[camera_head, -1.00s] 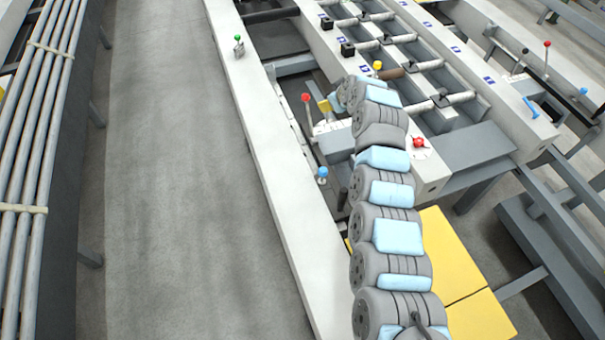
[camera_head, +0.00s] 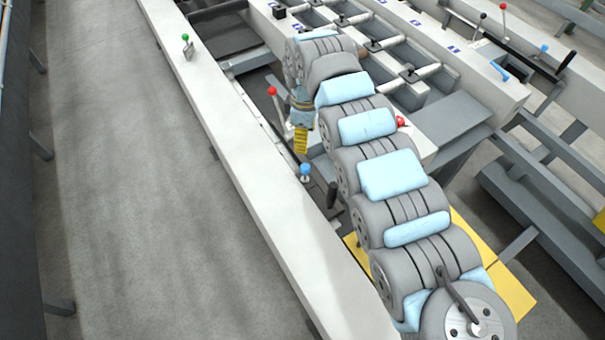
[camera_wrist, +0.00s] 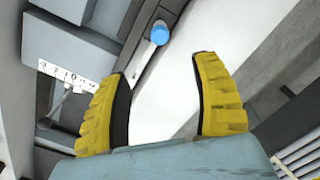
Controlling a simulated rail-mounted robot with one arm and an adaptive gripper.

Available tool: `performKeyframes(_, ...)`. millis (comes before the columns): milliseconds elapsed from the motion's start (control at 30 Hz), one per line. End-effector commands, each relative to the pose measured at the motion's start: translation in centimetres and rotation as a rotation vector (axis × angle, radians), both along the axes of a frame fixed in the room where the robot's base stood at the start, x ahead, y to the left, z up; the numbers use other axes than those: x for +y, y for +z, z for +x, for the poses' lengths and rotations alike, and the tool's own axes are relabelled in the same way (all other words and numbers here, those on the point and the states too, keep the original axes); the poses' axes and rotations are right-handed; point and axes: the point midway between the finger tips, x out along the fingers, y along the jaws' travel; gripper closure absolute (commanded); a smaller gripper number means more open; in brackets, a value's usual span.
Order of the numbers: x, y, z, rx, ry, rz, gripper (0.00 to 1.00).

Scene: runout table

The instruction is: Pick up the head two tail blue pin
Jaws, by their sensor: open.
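A blue-topped pin (camera_head: 305,170) stands upright at the inner edge of the long white beam. A round blue top (camera_wrist: 160,33) also shows in the wrist view, above and between my fingertips and beyond them. My gripper (camera_head: 301,148) hangs just above and beside the pin in the head view, with its yellow fingers pointing down. In the wrist view my gripper (camera_wrist: 163,65) is open, with nothing between its fingers. It is apart from the pin. The pin's lower part is hard to make out in the wrist view.
A red-knobbed lever (camera_head: 272,91) stands close to my gripper's left. A green-topped pin (camera_head: 187,45) stands farther up the white beam (camera_head: 235,150). A red knob (camera_head: 401,122) is right of my arm. A numbered white strip (camera_wrist: 68,75) lies left in the wrist view.

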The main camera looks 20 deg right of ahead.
Motion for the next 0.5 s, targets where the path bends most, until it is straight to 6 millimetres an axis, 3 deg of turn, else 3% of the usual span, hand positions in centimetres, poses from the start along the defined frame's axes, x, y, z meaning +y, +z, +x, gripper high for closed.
performKeyframes(500,0.1,-9.1,0.0,0.0,0.0,0.002,0.35)
